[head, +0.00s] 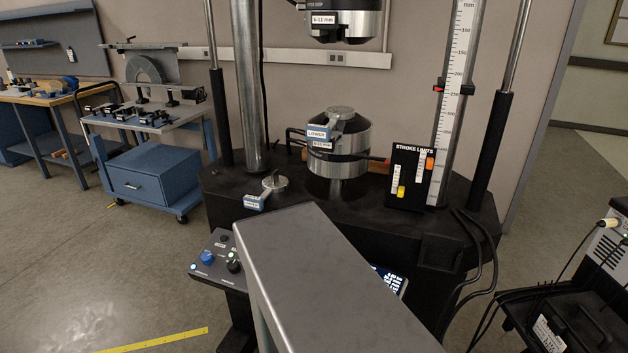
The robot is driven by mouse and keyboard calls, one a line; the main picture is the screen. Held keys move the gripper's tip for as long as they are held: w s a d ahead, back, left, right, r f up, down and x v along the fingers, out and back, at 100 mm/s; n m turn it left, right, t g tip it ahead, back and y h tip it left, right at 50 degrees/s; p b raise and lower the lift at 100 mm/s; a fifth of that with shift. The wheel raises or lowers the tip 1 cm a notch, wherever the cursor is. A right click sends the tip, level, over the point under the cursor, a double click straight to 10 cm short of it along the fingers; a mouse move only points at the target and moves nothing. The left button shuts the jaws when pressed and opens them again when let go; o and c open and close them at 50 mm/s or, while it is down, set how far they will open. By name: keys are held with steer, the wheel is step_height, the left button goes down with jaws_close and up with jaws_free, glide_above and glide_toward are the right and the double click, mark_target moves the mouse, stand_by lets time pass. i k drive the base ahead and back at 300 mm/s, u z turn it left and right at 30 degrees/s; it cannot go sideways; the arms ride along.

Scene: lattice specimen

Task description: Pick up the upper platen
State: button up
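A small round metal platen (275,184) with a short stem pointing up lies on the black base of the testing machine, left of the lower grip. A blue and white tag (255,200) sits beside it at its front left; its print is too small to read surely. Another metal platen (341,113) sits on top of the lower grip, with a blue tag reading LOWER (318,132). The upper grip (340,20) hangs above, cut by the top edge, with nothing visible held below it. My gripper is not in view.
The machine base (450,205) carries a black STROKE LIMITS box (410,175) at right. A steel column (250,90) rises behind the small platen. A control panel (219,258) stands in front. My grey arm link fills the lower middle. Cables hang at right.

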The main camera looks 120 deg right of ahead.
mark_target(275, 183)
steer(key=z, duration=0.45)
steer(key=k, duration=0.75)
steer(key=z, duration=0.55)
steer(key=i, duration=0.55)
steer(key=z, duration=0.15)
steer(key=k, duration=0.55)
steer(key=u, duration=0.1)
